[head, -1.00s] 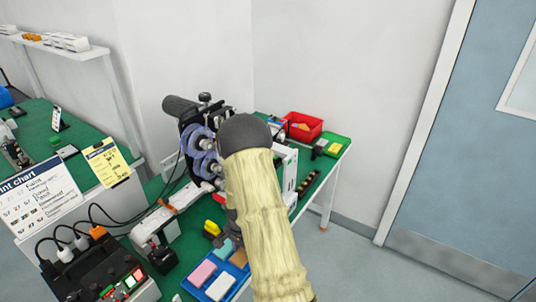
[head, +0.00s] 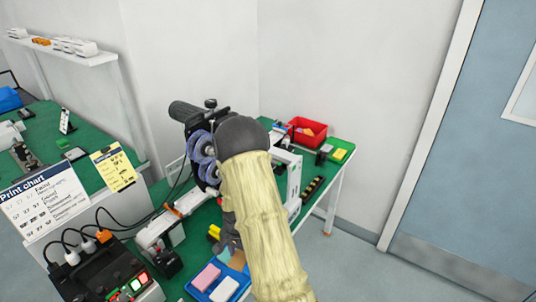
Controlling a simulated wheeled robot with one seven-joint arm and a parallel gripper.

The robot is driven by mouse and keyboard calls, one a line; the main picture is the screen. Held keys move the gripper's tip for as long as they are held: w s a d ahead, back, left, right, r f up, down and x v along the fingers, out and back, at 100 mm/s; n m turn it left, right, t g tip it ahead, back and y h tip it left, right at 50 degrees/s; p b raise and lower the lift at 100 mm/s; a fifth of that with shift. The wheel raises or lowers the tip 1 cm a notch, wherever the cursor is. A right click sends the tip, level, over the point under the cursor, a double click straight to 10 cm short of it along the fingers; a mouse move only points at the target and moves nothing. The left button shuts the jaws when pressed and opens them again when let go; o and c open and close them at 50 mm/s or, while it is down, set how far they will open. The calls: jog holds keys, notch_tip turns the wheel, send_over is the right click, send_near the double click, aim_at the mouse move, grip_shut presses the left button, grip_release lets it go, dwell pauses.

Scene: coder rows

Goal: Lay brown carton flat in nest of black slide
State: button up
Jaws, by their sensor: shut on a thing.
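A blue tray (head: 193,290) lies at the bottom middle of the head view. It holds a pink carton (head: 206,276) and a white carton (head: 224,289). My gripper (head: 231,245), dark grey, is partly hidden by my pale-sleeved arm, at the tray's far edge. It is shut on the brown carton (head: 238,257), of which only a small part shows below the fingers. Whether the carton touches the tray cannot be told. A black block (head: 167,263) beside the machine may be the black slide; its nest cannot be made out.
A coding machine with purple reels (head: 200,150) stands just behind my arm. A control box (head: 115,280) with cables is at the lower left. Yellow pieces (head: 214,232) lie near my gripper. A red bin (head: 307,131) stands at the back right.

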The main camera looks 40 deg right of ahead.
jog(key=a+n, duration=0.4)
jog(key=w+a+n, duration=0.1)
jog(key=a+n, duration=0.2)
jog(key=n, duration=0.1)
jog(key=a+n, duration=0.3)
jog(key=a, duration=0.1)
jog(key=shift+w+a+r+n, duration=0.25)
jog(key=shift+w+a+n, duration=0.05)
jog(key=shift+w+n, duration=0.1)
jog(key=shift+d, duration=0.1)
